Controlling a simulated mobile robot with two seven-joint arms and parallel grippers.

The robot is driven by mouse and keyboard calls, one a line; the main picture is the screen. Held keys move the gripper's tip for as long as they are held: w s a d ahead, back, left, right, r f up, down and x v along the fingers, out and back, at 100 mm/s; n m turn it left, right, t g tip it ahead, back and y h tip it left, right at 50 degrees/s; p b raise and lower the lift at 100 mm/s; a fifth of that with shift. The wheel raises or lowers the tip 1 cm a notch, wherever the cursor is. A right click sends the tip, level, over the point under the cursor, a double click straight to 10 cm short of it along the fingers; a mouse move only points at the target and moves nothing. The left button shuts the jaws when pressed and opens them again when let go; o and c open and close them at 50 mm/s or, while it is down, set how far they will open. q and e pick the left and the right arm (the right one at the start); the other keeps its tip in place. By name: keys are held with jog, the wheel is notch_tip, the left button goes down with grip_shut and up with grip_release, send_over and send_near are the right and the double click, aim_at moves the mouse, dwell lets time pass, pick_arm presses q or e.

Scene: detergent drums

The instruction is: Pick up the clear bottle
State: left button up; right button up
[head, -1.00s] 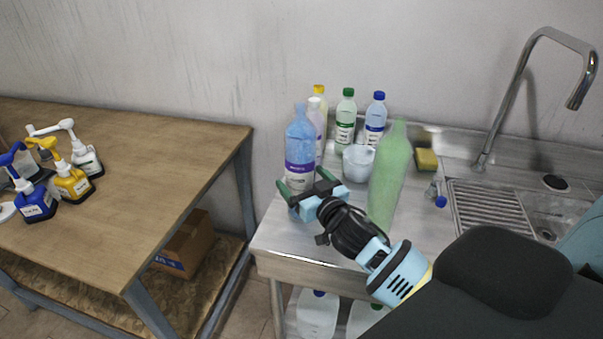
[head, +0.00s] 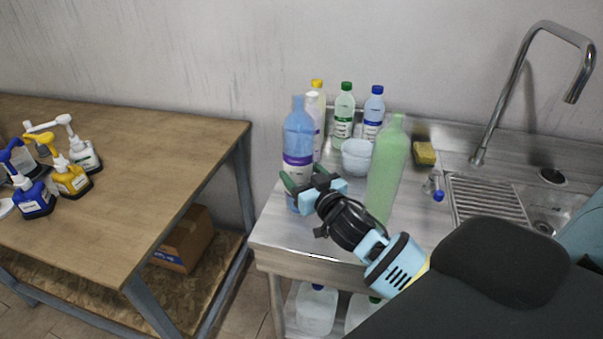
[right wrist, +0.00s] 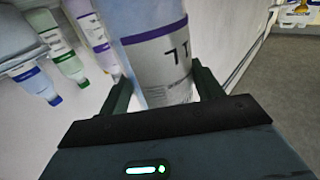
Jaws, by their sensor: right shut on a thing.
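A tall translucent blue-tinted bottle with a purple-and-white label (head: 299,137) stands at the left end of the metal counter. My right gripper (head: 304,179) is shut on its lower part, one finger on each side. In the right wrist view the bottle (right wrist: 158,62) fills the space between the fingers (right wrist: 165,88), its label facing the camera and its top out of frame. The bottle looks upright; I cannot tell whether its base touches the counter. My left gripper is not in view.
A tall green bottle (head: 387,170) stands close right of my right gripper. Behind are a white bowl (head: 357,156), a green-capped bottle (head: 344,112), a blue-capped bottle (head: 373,114) and a sponge (head: 424,154). The sink and faucet (head: 512,85) are at the right.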

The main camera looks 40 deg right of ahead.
notch_tip(320, 180, up, 3)
jog(key=shift+s+r, duration=0.15)
jog(key=shift+s, duration=0.05)
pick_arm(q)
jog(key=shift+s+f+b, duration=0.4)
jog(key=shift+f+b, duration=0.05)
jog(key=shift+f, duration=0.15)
pick_arm(e)
send_near(307, 168)
jog(key=shift+s+d+r, duration=0.25)
jog(key=shift+s, duration=0.4)
jog(key=shift+s+d+r, duration=0.25)
jog(key=shift+s, duration=0.45)
jog(key=shift+s+d+r, duration=0.25)
jog(key=shift+s, duration=0.4)
